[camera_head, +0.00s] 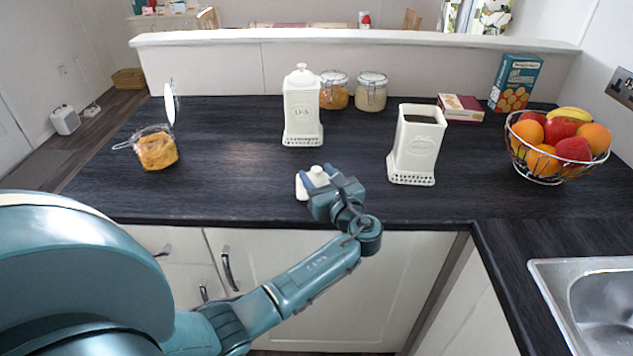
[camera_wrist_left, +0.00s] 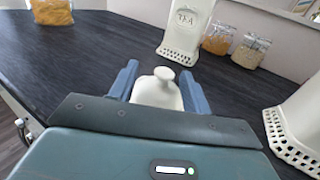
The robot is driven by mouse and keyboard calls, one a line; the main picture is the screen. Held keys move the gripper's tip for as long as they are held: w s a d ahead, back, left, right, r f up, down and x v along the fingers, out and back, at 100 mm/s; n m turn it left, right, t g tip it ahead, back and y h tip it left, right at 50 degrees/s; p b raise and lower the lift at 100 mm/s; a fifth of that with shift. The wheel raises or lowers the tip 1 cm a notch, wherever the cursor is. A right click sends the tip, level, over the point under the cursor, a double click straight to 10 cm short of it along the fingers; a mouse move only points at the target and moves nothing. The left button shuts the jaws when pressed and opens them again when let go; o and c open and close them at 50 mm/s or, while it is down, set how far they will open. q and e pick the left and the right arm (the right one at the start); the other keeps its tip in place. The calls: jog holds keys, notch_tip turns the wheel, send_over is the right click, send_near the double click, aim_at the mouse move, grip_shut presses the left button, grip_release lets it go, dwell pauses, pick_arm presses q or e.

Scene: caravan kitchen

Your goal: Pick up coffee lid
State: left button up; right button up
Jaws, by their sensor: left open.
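The white coffee lid (camera_head: 302,186) with a round knob lies on the dark counter near its front edge. In the wrist view the lid (camera_wrist_left: 157,92) sits between the two blue fingers of my left gripper (camera_wrist_left: 163,88). The fingers are apart, with one on each side of the lid. In the head view my left gripper (camera_head: 319,180) partly covers the lid. The open white canister (camera_head: 416,150), without a lid, stands to the right of the gripper. My right gripper is not in view.
A lidded tea canister (camera_head: 301,110) stands behind the lid. An open jar with orange contents (camera_head: 158,150) is at left. Glass jars (camera_head: 371,92), a fruit basket (camera_head: 546,168) and boxes (camera_head: 516,83) stand at the back and right. A sink (camera_head: 590,290) is front right.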

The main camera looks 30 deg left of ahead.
pick_arm(q)
jog(key=x, duration=0.4)
jog(key=shift+w+r, duration=0.2)
jog(key=shift+w, duration=0.1)
jog(key=shift+c, duration=0.2)
grip_shut()
